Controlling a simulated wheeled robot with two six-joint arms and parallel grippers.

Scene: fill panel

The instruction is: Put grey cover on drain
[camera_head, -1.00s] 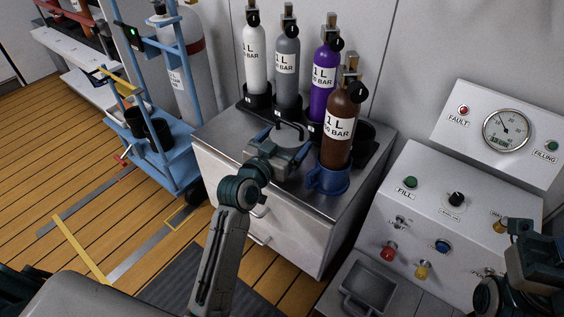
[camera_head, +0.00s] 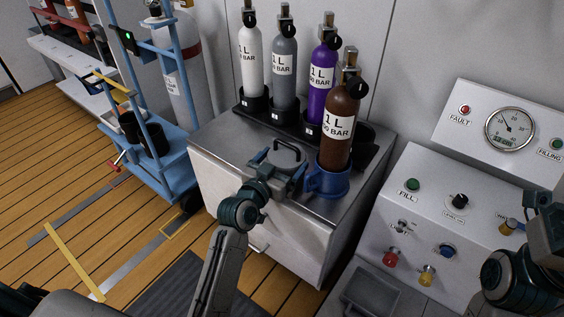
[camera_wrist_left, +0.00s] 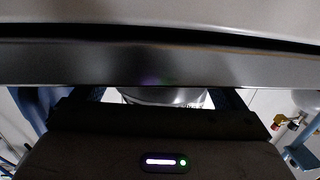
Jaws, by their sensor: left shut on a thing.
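The grey cover (camera_head: 285,154), a round lid with a black arched handle, is at the top of the steel cabinet, near its front edge. My left gripper (camera_head: 281,163) is shut on the grey cover, with a finger on each side of its rim. Whether the cover touches the cabinet top or hangs just above it I cannot tell. The left wrist view shows a shiny grey curved piece (camera_wrist_left: 165,97) between the dark fingers. My right gripper (camera_head: 545,225) is at the right edge, partly cut off, its jaws unclear. I cannot make out a drain for certain.
A blue cup-like holder (camera_head: 328,183) with a brown cylinder (camera_head: 340,130) stands just right of my left gripper. White, grey and purple cylinders stand in a black rack (camera_head: 285,115) behind. A rectangular basin (camera_head: 369,292) lies below the fill panel (camera_head: 445,210).

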